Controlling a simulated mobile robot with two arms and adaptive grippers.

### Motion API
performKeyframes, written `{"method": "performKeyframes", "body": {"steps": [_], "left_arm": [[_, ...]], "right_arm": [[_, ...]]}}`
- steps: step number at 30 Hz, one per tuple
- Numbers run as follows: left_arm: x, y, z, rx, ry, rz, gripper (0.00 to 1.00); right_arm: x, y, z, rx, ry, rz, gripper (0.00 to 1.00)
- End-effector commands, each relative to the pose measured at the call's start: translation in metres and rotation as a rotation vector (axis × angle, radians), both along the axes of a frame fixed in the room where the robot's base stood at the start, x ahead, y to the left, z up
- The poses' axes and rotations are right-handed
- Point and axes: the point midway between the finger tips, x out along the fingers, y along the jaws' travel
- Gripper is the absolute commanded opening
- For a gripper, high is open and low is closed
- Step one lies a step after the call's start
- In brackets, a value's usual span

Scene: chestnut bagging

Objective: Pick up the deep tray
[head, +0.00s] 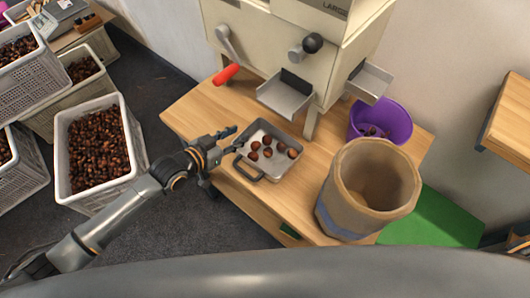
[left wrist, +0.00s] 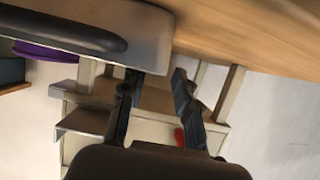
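The deep tray (head: 274,168) is a grey metal pan with a handle on its near left side. It sits on the wooden table below the machine and holds several chestnuts. My left gripper (head: 236,137) is at the tray's left edge, with its fingers apart and pointing toward it. In the left wrist view the fingers (left wrist: 157,92) are spread with nothing clearly held between them. A pale grey rounded body, seemingly the tray (left wrist: 90,22), is close beside one finger; contact cannot be told. My right gripper is not in view.
The beige machine (head: 262,45) stands behind the tray, its metal chute (head: 285,98) just above. A brown bag-like container (head: 345,208) and a purple bowl (head: 393,118) are to the right. Crates of chestnuts (head: 65,185) stand on the floor at left. The table's left end (head: 190,110) is clear.

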Motion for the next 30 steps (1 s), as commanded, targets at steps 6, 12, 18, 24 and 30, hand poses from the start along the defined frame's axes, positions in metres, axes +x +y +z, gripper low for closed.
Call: {"method": "performKeyframes", "body": {"steps": [6, 12, 18, 24, 30], "left_arm": [[0.019, -0.020, -0.011, -0.002, 0.000, -0.001, 0.31], [0.022, -0.022, -0.012, -0.001, 0.000, -0.001, 0.31], [0.022, -0.022, -0.012, -0.001, 0.000, -0.001, 0.09], [0.021, -0.022, -0.012, -0.001, -0.001, 0.000, 0.00], [0.022, -0.022, -0.012, -0.001, -0.002, 0.000, 0.00]], "right_arm": [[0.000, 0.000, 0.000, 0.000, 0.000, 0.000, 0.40], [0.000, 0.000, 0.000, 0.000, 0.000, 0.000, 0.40], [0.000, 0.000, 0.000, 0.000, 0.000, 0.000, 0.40], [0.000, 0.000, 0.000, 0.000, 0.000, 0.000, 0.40], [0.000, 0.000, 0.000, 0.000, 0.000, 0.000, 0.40]]}}
